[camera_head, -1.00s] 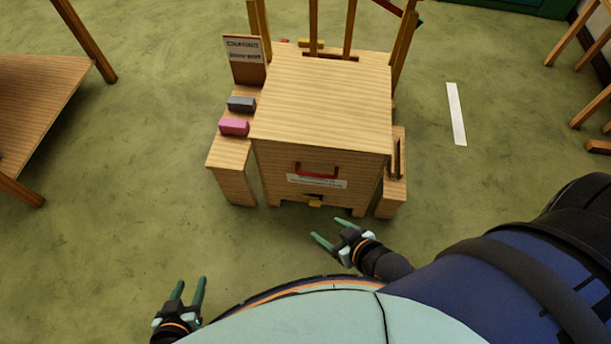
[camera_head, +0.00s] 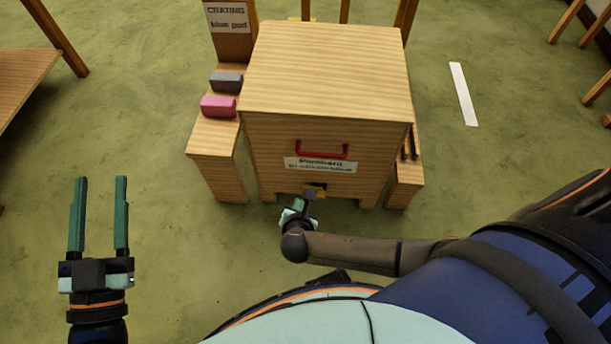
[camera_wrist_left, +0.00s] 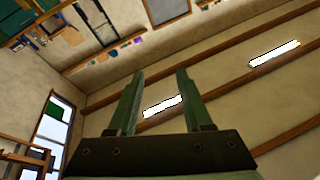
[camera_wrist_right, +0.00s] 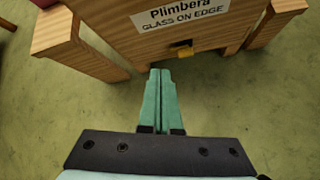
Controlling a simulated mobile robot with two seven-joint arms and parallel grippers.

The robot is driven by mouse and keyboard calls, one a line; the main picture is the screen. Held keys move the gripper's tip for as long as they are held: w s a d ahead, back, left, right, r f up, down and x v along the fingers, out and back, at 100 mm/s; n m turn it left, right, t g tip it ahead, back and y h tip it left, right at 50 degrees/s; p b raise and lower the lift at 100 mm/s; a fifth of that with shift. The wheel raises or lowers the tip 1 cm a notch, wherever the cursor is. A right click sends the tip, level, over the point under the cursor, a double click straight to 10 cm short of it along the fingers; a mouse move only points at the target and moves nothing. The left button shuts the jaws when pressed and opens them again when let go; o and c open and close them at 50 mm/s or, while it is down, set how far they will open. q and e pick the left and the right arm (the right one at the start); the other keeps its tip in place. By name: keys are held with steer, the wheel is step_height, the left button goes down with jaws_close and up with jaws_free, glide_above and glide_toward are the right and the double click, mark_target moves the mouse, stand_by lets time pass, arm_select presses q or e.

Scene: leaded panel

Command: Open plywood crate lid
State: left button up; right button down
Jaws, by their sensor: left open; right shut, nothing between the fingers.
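The plywood crate (camera_head: 270,150) stands ahead with its flat lid (camera_head: 325,70) closed on top. Its front face carries a red handle (camera_head: 322,155), a white label (camera_head: 320,165) and, low down, a yellow latch-like piece (camera_head: 322,188). The right wrist view also shows the label (camera_wrist_right: 182,12) and the yellow piece (camera_wrist_right: 181,52). My right gripper (camera_wrist_right: 160,72) is shut and empty, its fingertips just below and in front of the yellow piece; I cannot tell if they touch. My left gripper (camera_head: 99,180) is open and empty, well left of the crate.
A side ledge (camera_head: 216,138) left of the crate holds a pink block (camera_head: 218,106) and a grey block (camera_head: 227,82). A sign board (camera_head: 229,30) stands behind them. A wooden table (camera_head: 22,82) is at far left. The green floor between is clear.

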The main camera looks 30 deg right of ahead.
steer(key=w+d+f+n+t+h+b, duration=0.25)
steer(key=w+d+f+b, duration=0.4)
steer(key=w, duration=0.45)
arm_select(q)
steer(key=s+d+r+m+t+h, duration=0.1)
steer(key=s+r+m+h, duration=0.4)
steer(key=h, duration=0.3)
steer(key=shift+s+d+r+m+t, duration=0.3)
steer(key=shift+s+r+m+t, duration=0.1)
steer(key=shift+s+r, duration=0.3)
arm_select(e)
steer(key=shift+n+g+y, duration=0.35)
steer(key=shift+n, duration=0.2)
steer(key=shift+w+d+r, duration=0.15)
steer(key=shift+d+r, duration=0.05)
steer(key=shift+r, duration=0.65)
steer(key=shift+w+d+r, duration=0.1)
steer(key=shift+d+r, duration=0.1)
steer(key=shift+r, duration=0.6)
steer(key=shift+w+d+r, duration=0.15)
steer(key=shift+d+r, duration=0.05)
steer(key=shift+r, duration=0.65)
arm_select(q)
step_height(320, 180, up, 2)
steer(key=p, duration=0.3)
steer(key=shift+r, duration=0.1)
arm_select(e)
step_height(320, 180, up, 2)
steer(key=shift+s+a+r, duration=0.1)
steer(key=shift+s, duration=0.05)
